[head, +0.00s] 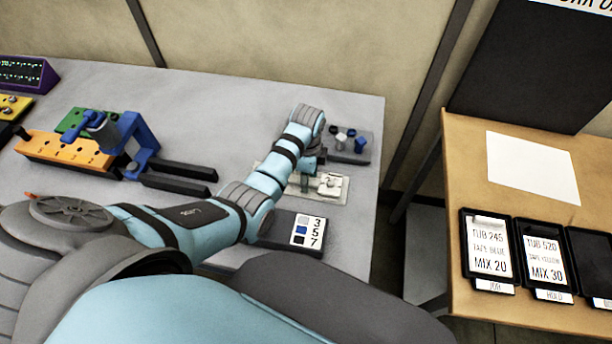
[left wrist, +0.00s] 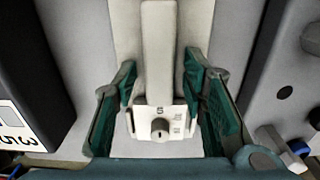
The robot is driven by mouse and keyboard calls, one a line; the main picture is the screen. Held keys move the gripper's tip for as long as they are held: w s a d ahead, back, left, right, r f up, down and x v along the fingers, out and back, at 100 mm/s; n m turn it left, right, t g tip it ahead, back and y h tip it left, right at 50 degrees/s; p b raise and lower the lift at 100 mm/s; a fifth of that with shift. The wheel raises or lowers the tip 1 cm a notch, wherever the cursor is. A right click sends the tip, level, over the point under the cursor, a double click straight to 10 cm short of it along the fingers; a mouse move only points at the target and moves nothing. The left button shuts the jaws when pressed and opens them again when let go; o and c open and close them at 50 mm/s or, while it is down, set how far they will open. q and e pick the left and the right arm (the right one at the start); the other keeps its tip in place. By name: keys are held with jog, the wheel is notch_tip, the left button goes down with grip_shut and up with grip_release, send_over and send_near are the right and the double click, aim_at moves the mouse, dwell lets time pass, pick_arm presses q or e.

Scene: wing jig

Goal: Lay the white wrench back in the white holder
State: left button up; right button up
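The white wrench (left wrist: 158,60) shows in the left wrist view as a straight white bar with a block marked 5 and a round knob at its lower end. Its pale end also shows in the head view (head: 331,184). The wrench is over the pale white holder plate (head: 341,196); I cannot tell whether it rests fully in it. My left gripper (left wrist: 160,88) points down at the plate. Its teal fingers are on both sides of the wrench, with visible gaps, so it is open around it. In the head view my left gripper (head: 308,178) partly hides the wrench and holder. My right gripper is out of view.
A grey tray (head: 361,156) with white, blue and dark pieces is just behind the holder. A dark box (head: 276,227) with a 3, 5, 7 label is in front. An orange block (head: 62,148) and a blue fixture (head: 143,136) are left. The table's right edge is close.

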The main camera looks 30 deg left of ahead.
pick_arm(q)
notch_tip(320, 180, up, 8)
jog(key=shift+f, duration=0.2)
dwell(0.3)
